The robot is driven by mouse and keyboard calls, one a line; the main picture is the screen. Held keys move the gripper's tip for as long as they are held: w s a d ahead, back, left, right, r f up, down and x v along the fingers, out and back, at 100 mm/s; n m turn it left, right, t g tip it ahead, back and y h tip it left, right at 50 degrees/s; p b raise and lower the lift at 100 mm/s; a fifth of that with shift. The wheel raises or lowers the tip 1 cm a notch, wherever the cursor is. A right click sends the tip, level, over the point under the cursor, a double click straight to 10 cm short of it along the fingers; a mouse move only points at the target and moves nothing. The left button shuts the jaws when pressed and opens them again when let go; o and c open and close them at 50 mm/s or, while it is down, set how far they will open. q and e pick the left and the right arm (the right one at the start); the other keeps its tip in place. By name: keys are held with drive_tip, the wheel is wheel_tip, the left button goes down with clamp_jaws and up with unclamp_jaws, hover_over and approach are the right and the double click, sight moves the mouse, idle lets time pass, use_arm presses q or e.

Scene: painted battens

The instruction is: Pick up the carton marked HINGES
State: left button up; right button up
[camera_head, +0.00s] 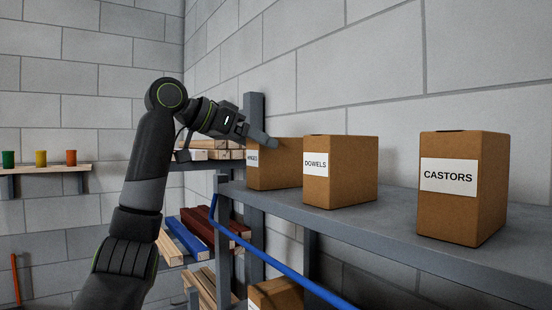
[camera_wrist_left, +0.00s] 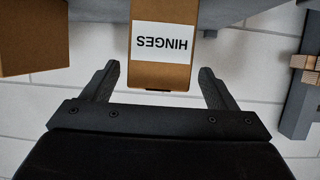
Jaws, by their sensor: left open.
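The carton marked HINGES (camera_head: 273,164) is a brown box with a white label, standing on the grey shelf at the far end of the row in the head view. My left gripper (camera_head: 262,142) is in front of its upper part and hides some of it. In the left wrist view the HINGES carton (camera_wrist_left: 162,55) shows upside down with its label readable. The left gripper (camera_wrist_left: 158,82) is open there, one finger on each side of the carton's near end, with gaps on both sides. My right gripper is not in view.
The DOWELS carton (camera_head: 340,172) stands beside the HINGES carton, and the CASTORS carton (camera_head: 462,188) is farther right on the same shelf (camera_head: 390,215). A blue rail (camera_head: 270,262) runs along the shelf front. A dark upright post (camera_head: 254,115) stands behind. Painted battens (camera_head: 186,240) lie lower left.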

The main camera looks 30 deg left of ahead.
sight(277, 163)
use_arm(q)
drive_tip(key=p+x, duration=0.2)
drive_tip(key=x, duration=0.2)
drive_tip(key=shift+w+d+r, duration=0.1)
drive_tip(key=shift+w+d, duration=0.1)
drive_tip(key=shift+w+f, duration=0.15)
drive_tip(key=shift+f, duration=0.05)
drive_tip(key=shift+r, duration=0.1)
drive_tip(key=c, duration=1.3)
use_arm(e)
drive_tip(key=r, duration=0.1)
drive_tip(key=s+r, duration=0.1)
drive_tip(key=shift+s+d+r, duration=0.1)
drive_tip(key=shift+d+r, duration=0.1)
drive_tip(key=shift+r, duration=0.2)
use_arm(q)
drive_tip(key=shift+r, duration=0.1)
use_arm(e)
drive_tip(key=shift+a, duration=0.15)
